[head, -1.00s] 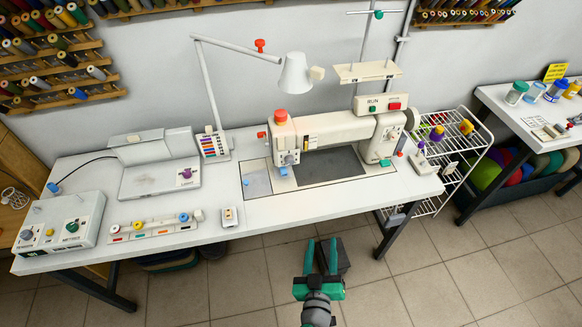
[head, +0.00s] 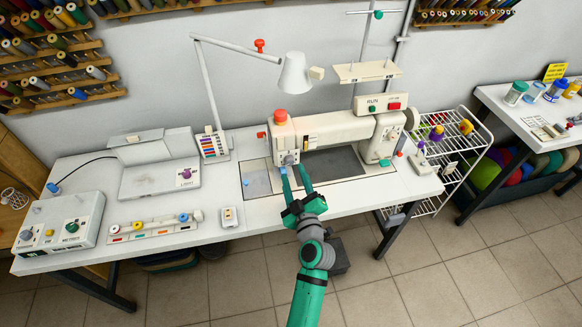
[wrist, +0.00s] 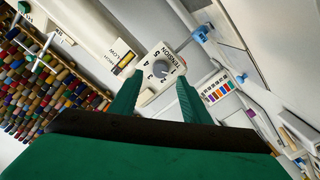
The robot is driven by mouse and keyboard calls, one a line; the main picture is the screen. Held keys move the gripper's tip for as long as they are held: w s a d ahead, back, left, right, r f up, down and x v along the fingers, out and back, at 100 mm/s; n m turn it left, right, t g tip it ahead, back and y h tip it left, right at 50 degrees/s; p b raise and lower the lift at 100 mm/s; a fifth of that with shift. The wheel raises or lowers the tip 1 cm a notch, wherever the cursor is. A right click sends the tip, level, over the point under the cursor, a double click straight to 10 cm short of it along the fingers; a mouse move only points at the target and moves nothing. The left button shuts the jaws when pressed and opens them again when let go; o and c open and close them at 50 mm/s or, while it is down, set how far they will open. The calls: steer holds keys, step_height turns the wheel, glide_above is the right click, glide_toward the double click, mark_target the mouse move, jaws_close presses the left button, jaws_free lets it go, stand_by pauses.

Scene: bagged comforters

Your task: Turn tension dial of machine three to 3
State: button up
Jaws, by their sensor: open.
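The sewing machine (head: 345,130) stands on the white table with its head end on the left. Its tension dial (head: 288,160) is a small grey knob low on the front of that end. The wrist view shows the dial (wrist: 160,73) on a white plate marked TENSION with numbers around it; its pointer is too small to read surely. My gripper (head: 294,168) is open, its green fingers pointing at the dial. In the wrist view the gripper (wrist: 157,78) has a finger on either side of the dial in the picture. I cannot tell whether they touch it.
A desk lamp (head: 294,72) hangs behind the machine. A control box (head: 60,224) with knobs, a spool tray (head: 152,231) and a small switch (head: 228,216) lie to the left. A wire rack (head: 465,150) stands at right. The table's front edge lies under my arm.

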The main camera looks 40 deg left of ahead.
mark_target(290, 163)
steer(key=shift+x, duration=2.3)
steer(key=c, duration=1)
